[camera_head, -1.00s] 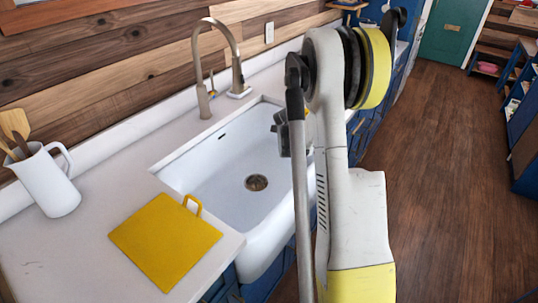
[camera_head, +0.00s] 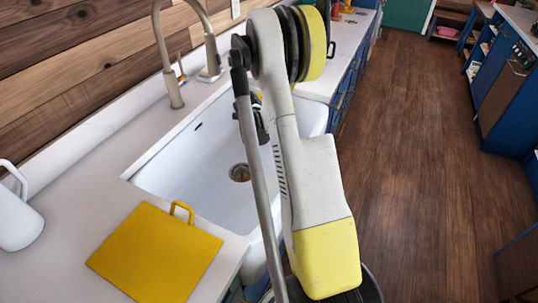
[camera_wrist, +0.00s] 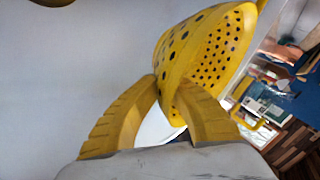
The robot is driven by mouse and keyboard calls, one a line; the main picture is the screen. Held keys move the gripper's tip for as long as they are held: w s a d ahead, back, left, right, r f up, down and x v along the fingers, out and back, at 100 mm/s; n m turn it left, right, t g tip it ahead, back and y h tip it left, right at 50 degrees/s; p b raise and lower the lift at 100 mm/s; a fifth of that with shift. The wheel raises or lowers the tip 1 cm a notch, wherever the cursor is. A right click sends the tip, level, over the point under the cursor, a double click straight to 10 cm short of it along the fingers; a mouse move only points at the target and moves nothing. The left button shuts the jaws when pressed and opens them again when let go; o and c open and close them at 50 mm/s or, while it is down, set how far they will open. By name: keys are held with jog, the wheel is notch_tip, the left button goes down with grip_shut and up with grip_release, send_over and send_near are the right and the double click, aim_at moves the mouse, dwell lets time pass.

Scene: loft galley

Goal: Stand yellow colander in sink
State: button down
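The yellow colander (camera_wrist: 205,45), full of round holes, shows tilted in the wrist view. My gripper (camera_wrist: 165,92) has its two yellow fingers closed in on the colander's lower end, which sits between the fingertips. The white sink (camera_head: 175,165) with its round drain lies left of my arm in the head view. My arm covers part of the sink, and the colander cannot be made out there. A plain pale surface fills the left of the wrist view. I cannot tell how high the colander is above the sink.
A tall faucet (camera_head: 160,45) stands behind the sink. A yellow cutting board (camera_head: 155,255) lies on the counter in front of it. A white jug (camera_head: 18,215) stands at the left edge. Wooden floor is clear at the right.

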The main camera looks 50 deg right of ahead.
notch_tip(320, 180, down, 17)
jog(key=b, duration=0.7)
jog(key=c, duration=2.1)
grip_release()
jog(key=shift+c, duration=0.2)
jog(key=o, duration=0.5)
jog(key=shift+r, duration=0.1)
